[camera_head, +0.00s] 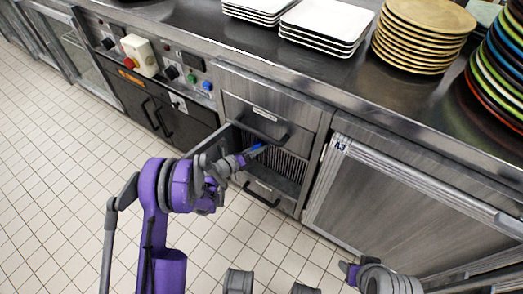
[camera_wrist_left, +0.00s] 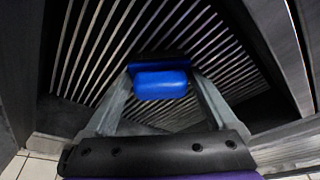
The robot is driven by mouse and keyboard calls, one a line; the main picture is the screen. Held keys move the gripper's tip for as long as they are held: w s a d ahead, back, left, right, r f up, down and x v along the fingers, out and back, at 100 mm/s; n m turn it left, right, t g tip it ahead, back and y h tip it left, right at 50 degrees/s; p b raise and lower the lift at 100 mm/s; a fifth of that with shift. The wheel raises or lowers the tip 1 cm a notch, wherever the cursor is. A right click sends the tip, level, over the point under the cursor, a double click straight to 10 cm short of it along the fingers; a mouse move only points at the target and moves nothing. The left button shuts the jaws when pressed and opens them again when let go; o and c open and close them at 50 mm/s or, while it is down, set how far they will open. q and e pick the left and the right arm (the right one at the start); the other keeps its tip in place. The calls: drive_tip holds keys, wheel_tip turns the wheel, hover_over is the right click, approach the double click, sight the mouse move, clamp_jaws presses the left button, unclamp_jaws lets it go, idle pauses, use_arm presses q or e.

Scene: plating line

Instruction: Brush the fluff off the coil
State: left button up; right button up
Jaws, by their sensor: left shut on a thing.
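My left gripper (camera_head: 246,158) reaches into an open bay in the steel counter front. In the left wrist view its two fingers (camera_wrist_left: 160,95) are shut on a blue brush (camera_wrist_left: 160,84), with a dark strip along its far side. The coil (camera_head: 291,166) shows as a row of thin upright metal fins inside the bay. In the left wrist view the fins (camera_wrist_left: 95,50) fill the background, just beyond the brush. I cannot tell whether the brush touches the fins. I cannot make out fluff on the visible fins.
A drawer front with a handle (camera_head: 263,125) is above the bay, and a lower handle (camera_head: 261,195) is below. A steel door (camera_head: 390,190) is to the right. Stacked plates (camera_head: 425,30) stand on the counter. The tiled floor (camera_head: 60,170) at left is clear.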

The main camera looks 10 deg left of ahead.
use_arm(q)
drive_tip(key=shift+a, duration=0.1)
drive_tip(key=shift+s+a, duration=0.3)
drive_tip(key=shift+s, duration=0.6)
drive_tip(key=shift+s+a, duration=0.35)
drive_tip(key=shift+s, duration=0.6)
drive_tip(key=shift+s+a, duration=0.3)
drive_tip(key=shift+s, duration=0.6)
drive_tip(key=shift+s, duration=0.1)
drive_tip(key=shift+s+a, duration=0.3)
drive_tip(key=shift+s, duration=0.35)
drive_tip(key=shift+s+a, duration=0.25)
drive_tip(key=shift+s, duration=0.4)
